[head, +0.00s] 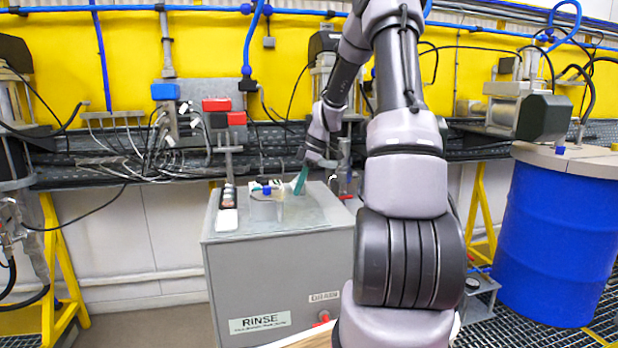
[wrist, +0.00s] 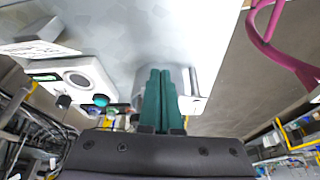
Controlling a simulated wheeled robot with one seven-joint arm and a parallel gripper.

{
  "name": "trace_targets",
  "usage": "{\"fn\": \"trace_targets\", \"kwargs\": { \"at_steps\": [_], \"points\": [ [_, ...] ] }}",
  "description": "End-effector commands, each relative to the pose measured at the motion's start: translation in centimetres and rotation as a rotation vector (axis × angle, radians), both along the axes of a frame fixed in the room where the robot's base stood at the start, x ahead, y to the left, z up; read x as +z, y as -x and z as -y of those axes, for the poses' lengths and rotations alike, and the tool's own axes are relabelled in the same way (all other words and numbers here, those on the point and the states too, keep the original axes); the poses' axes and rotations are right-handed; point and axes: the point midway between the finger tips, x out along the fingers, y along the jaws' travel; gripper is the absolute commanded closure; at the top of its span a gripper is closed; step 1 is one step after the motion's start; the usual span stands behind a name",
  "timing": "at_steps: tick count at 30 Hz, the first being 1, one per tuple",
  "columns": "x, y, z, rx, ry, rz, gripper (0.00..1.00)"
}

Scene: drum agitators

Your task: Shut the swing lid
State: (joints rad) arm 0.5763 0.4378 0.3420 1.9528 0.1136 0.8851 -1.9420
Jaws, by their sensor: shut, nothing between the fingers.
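My gripper (head: 300,180) is at the back of the grey rinse tank's top in the head view, its teal fingers pointing down. In the wrist view the teal fingers (wrist: 160,100) are together, with nothing between them. The grey tank (head: 275,270) carries a RINSE label on its front, and its flat top looks closed. The blue drum (head: 555,240) at the right has a flat beige cover (head: 580,163). I cannot tell for certain which cover is the swing lid. Contact between the fingertips and the tank top is unclear.
A small blue-capped clear container (head: 265,207) and a white-topped strip of items (head: 228,215) are on the tank top. A white device with a round dial (wrist: 75,77) shows in the wrist view, as does a magenta hose (wrist: 275,45). Pump units and cables line the yellow back wall.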

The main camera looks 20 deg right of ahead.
Motion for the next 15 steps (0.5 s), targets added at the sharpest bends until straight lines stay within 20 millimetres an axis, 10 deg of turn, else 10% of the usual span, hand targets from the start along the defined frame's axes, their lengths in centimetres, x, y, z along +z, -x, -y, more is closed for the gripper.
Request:
{"fn": "trace_targets", "kwargs": {
  "at_steps": [15],
  "points": [
    [0.0, -0.8, -1.9, -0.001, 0.001, -0.001, 1.0]
  ]
}}
